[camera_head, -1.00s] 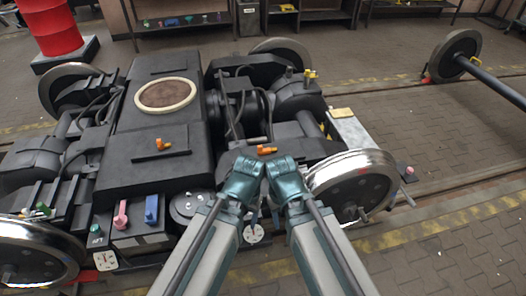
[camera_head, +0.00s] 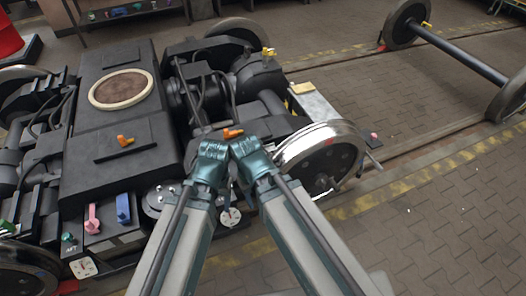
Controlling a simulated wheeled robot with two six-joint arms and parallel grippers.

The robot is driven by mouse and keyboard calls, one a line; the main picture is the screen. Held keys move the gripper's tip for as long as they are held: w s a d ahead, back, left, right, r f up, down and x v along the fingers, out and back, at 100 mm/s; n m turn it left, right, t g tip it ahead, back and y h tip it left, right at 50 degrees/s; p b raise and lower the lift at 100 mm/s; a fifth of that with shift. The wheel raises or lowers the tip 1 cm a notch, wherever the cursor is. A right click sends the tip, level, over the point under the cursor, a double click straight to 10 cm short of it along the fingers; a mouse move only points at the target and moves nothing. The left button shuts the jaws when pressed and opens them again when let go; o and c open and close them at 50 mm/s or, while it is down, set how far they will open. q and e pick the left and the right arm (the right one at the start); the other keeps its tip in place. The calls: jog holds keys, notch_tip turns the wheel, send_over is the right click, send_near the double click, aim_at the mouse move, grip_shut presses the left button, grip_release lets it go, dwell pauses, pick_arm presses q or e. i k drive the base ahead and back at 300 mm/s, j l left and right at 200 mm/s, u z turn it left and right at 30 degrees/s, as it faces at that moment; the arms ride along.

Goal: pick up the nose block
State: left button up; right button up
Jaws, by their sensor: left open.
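I cannot tell for sure which piece is the nose block. A small orange piece (camera_head: 232,132) lies on the dark bogie just beyond my two grippers. Another orange piece (camera_head: 125,141) lies on the flat black cover at left. A pink piece (camera_head: 92,218) and a blue piece (camera_head: 123,208) stand on the near edge of the bogie. My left gripper (camera_head: 214,148) is over the near side of the bogie, open, with no piece seen in it. My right gripper (camera_head: 244,149) is close beside it, its fingers too small and hidden to judge.
A shiny wheel (camera_head: 320,158) stands just right of my grippers. A pale plate (camera_head: 315,107) with a yellowish block (camera_head: 303,88) is behind it. A loose wheelset (camera_head: 455,52) lies at upper right. The paved floor (camera_head: 450,220) at right is clear.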

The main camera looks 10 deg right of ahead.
aim_at(227, 134)
jog(key=i+z, duration=0.15)
jog(key=i, duration=0.45)
jog(key=i+j+z, duration=0.15)
jog(key=i, duration=0.4)
